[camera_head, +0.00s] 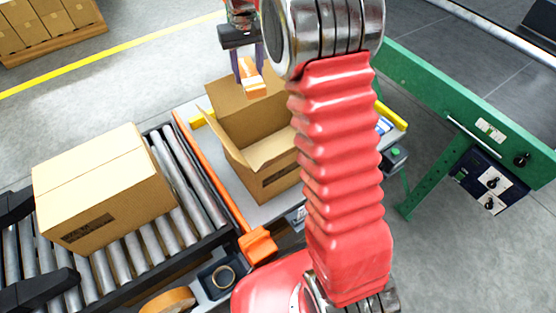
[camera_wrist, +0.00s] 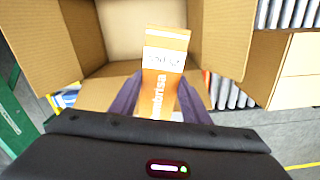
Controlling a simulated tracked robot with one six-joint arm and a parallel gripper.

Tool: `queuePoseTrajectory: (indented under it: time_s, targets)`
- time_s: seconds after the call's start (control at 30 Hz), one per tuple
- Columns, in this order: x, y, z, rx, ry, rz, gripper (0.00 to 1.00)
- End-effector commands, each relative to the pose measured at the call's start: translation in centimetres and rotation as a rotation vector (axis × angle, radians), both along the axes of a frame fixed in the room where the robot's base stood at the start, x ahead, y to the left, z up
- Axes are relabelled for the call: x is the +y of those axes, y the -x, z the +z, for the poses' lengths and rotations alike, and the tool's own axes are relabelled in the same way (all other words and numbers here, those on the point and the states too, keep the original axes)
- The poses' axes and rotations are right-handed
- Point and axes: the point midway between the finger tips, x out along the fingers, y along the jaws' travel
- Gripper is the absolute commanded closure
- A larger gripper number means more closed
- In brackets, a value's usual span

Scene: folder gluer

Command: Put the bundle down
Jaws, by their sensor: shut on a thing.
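The bundle (camera_head: 253,80) is an orange and white printed pack. It also shows in the wrist view (camera_wrist: 164,70), standing out between the fingers. My gripper (camera_head: 248,66) is shut on it and holds it over the open cardboard box (camera_head: 268,174). In the wrist view the box (camera_wrist: 226,35) has its flaps spread and the bundle is in front of its opening. The part of the box I can see inside looks empty. My red arm hides the right side of the box in the head view.
A closed carton (camera_head: 105,190) sits on the roller conveyor (camera_head: 185,190) at left. An orange rail (camera_head: 212,175) runs between conveyor and box table. A green machine frame (camera_head: 460,95) stands at right. A tape roll (camera_head: 168,301) lies at the bottom. Cartons on a pallet (camera_head: 50,45) are far left.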

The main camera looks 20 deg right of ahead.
Motion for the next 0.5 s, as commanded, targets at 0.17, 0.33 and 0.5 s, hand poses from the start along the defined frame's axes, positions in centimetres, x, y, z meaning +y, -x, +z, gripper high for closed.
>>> queuePoseTrajectory:
  time_s: [0.17, 0.33, 0.5]
  targets:
    - [-0.9, 0.2, -2.2, 0.002, 0.000, -0.195, 0.82]
    - [-1.4, 0.3, -3.6, 0.001, 0.000, -0.356, 0.82]
    - [-1.8, 0.4, -5.0, 0.001, 0.000, -0.511, 0.82]
